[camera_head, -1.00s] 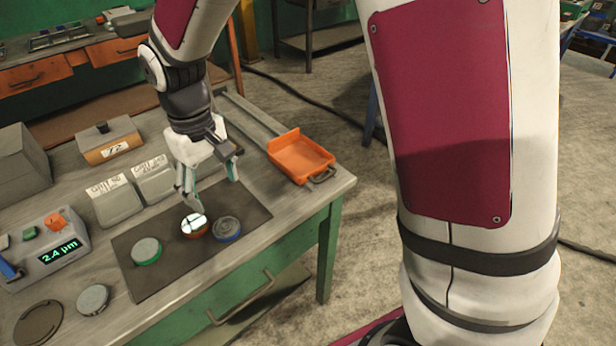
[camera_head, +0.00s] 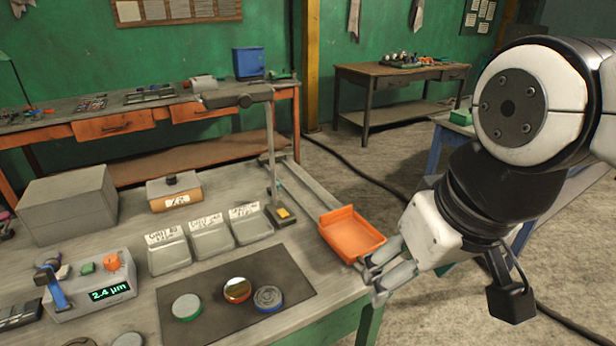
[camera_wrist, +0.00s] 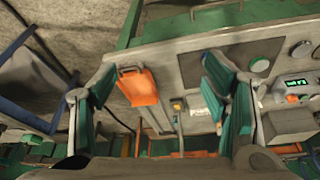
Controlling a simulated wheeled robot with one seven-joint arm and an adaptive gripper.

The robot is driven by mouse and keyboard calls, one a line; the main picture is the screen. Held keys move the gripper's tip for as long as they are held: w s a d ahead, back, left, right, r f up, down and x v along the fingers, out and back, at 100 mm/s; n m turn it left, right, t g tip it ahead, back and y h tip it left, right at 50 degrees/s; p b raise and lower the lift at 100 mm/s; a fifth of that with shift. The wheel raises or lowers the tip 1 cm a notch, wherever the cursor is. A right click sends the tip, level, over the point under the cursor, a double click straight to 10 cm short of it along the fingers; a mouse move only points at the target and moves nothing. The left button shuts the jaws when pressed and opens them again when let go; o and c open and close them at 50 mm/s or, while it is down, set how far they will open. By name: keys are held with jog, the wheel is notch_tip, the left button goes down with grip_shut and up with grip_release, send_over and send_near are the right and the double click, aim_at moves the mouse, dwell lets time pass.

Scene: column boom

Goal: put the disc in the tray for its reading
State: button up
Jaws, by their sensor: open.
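Three discs lie on the dark mat (camera_head: 215,335): a green-rimmed one (camera_head: 186,307), a shiny mirror-topped one with an orange-red rim (camera_head: 237,290) and a blue-rimmed grey one (camera_head: 268,299). Three grey trays with handwritten cards, left (camera_head: 170,256), middle (camera_head: 212,240) and right (camera_head: 251,229), stand behind the mat; the card writing is only partly legible. The gauge (camera_head: 90,293) shows 2.4 µm. My gripper (camera_head: 378,276) is open and empty at the table's right edge, just right of the orange tray; it also shows in the wrist view (camera_wrist: 158,75).
The orange tray (camera_head: 352,236) is empty. A stand (camera_head: 272,160) with a horizontal arm rises behind the grey trays. Open floor lies right of the table.

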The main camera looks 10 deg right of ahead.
jog(key=shift+s+d+f, duration=0.1)
jog(key=shift+s+d, duration=0.05)
jog(key=shift+s, duration=0.4)
jog(key=n+g, duration=0.3)
jog(key=g, duration=0.1)
send_over(270, 300)
notch_tip(270, 300, down, 13)
jog(key=f, duration=0.7)
jog(key=shift+s+f, duration=0.25)
jog(key=shift+f, duration=0.1)
jog(key=shift+w+f, duration=0.15)
jog(key=shift+f, duration=1.15)
jog(key=shift+w+f, duration=0.1)
jog(key=shift+f, duration=1.15)
jog(key=c, duration=1.6)
jog(key=shift+r, duration=0.1)
